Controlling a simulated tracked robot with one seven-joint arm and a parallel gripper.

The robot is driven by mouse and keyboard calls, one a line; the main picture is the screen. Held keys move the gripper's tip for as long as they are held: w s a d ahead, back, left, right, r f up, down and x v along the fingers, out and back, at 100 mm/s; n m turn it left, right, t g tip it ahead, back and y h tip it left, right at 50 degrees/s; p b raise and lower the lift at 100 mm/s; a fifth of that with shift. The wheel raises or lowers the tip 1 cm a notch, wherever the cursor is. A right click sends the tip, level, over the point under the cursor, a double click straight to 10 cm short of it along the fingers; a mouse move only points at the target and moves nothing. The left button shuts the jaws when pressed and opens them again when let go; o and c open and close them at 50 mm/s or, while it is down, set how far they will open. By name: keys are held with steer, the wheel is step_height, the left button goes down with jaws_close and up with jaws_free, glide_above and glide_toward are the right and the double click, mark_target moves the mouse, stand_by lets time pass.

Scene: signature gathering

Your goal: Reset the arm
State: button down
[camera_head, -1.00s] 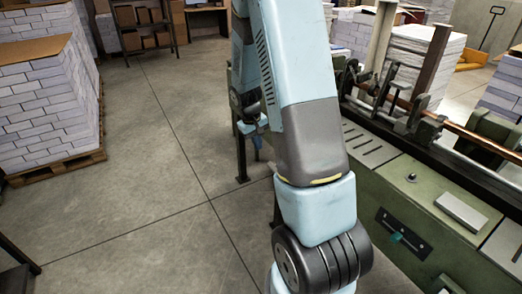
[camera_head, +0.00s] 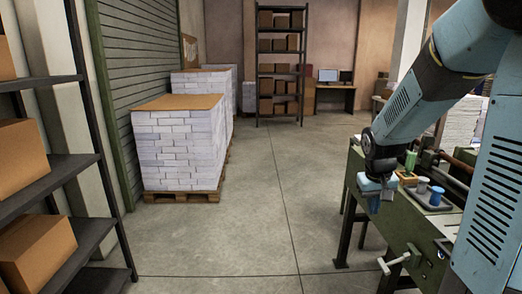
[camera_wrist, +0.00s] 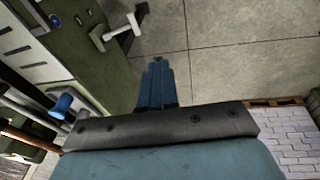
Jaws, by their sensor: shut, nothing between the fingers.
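My arm reaches from the right side of the head view, with its wrist bent down beside the green machine (camera_head: 408,222). My gripper (camera_head: 374,204) hangs at the machine's near left end, partly hidden by the wrist. In the wrist view my gripper (camera_wrist: 157,70) shows its blue fingers together, with nothing between them. Beyond the fingers the wrist view shows bare concrete floor (camera_wrist: 230,50). The machine's side and a white handle (camera_wrist: 120,28) are at the left of that view, near the fingertips but apart from them.
A pallet stack of paper (camera_head: 180,150) stands left of centre. A shelf with boxes (camera_head: 60,180) is close on the left. The floor aisle (camera_head: 265,190) between is clear.

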steer(key=s+a+r+t, duration=0.1)
steer(key=s+a+r, duration=0.3)
steer(key=s+r, duration=0.3)
steer(key=s+a+r+t+y, duration=0.1)
steer(key=s+a+r+t, duration=0.1)
steer(key=s+a+r, duration=0.2)
steer(key=s+r, duration=0.3)
steer(key=s, duration=0.5)
steer(key=shift+s+t+y, duration=0.3)
steer(key=shift+s, duration=0.1)
